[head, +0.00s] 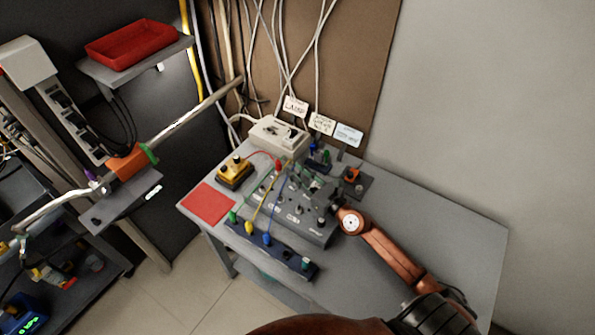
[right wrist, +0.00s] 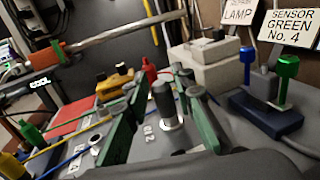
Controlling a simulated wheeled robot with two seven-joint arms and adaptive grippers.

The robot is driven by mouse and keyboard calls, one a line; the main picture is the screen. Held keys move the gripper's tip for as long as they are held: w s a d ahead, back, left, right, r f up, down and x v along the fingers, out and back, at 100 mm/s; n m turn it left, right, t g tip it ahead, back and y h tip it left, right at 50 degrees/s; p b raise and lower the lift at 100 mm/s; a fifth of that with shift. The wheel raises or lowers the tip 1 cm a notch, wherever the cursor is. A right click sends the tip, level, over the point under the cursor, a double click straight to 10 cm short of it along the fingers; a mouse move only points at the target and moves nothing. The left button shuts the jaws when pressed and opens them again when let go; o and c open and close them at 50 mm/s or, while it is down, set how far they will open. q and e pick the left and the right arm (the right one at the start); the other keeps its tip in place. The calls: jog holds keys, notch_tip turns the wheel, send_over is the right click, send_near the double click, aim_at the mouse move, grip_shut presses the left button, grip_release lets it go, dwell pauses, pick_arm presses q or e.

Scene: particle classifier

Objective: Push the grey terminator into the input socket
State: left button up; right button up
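The grey terminator (right wrist: 164,100) appears to be the dark grey cylinder in the right wrist view. It stands upright on a round metal collar on the grey device (head: 292,210). My right gripper (right wrist: 158,78) is open, with one green-padded finger on each side of this cylinder and visible gaps between. In the head view my right gripper (head: 311,183) reaches over the device from the right, and I cannot single out the terminator there. The input socket is not clearly identifiable; the metal collar under the cylinder may be it. My left gripper is not in view.
A yellow box (head: 235,173), a red mat (head: 208,203) and a cream lamp unit (head: 278,136) stand around the device. Coloured cables run to a dark strip (head: 270,250) in front. A block with green and blue plugs (right wrist: 266,112) sits close right. The table's right side is clear.

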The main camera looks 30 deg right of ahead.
jog(key=shift+o, duration=1.2)
jog(key=shift+r, duration=0.1)
jog(key=s, duration=0.4)
jog(key=s+d, duration=0.1)
jog(key=s, duration=0.7)
jog(key=shift+d, duration=0.25)
